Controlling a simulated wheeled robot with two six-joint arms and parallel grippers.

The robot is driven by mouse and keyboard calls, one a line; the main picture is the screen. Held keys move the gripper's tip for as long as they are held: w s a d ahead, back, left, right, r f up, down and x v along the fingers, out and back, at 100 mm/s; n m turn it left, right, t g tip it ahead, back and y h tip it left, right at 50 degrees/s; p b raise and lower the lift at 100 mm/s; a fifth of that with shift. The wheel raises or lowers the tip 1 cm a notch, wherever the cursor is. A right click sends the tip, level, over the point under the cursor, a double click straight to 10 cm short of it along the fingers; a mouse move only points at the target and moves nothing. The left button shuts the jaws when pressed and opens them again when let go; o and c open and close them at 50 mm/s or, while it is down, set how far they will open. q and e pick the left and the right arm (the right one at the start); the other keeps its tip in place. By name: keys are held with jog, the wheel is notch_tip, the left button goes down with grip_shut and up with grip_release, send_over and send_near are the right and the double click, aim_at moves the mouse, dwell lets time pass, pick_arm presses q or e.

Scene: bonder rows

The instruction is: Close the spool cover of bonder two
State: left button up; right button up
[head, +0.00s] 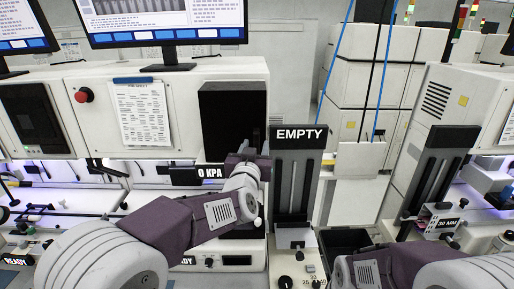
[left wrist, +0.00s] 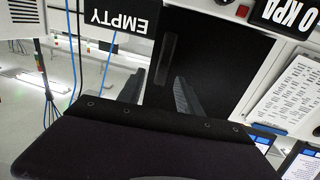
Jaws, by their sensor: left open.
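The black spool cover (head: 232,118) of the bonder stands as a dark upright block on the front of the white machine, above the "0 KPA" sign. In the left wrist view, which is upside down, it is a large black panel (left wrist: 222,62) with a raised bar-like handle (left wrist: 168,58). My left gripper (head: 246,150) is in front of the cover's lower right part in the head view. In the left wrist view the left gripper (left wrist: 169,80) has its fingers apart near the handle; whether they touch it I cannot tell. My right gripper is out of view.
An "EMPTY" sign (head: 299,134) tops a dark slotted magazine tower (head: 293,185) just right of my left gripper. A red button (head: 82,95) and a posted sheet (head: 142,113) are on the machine front. Monitors (head: 163,20) stand above. Another bonder stands at the right.

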pick_arm(q)
jog(key=s+b, duration=0.1)
jog(key=s, duration=0.5)
jog(key=shift+s+a, duration=0.15)
jog(key=shift+a, duration=0.3)
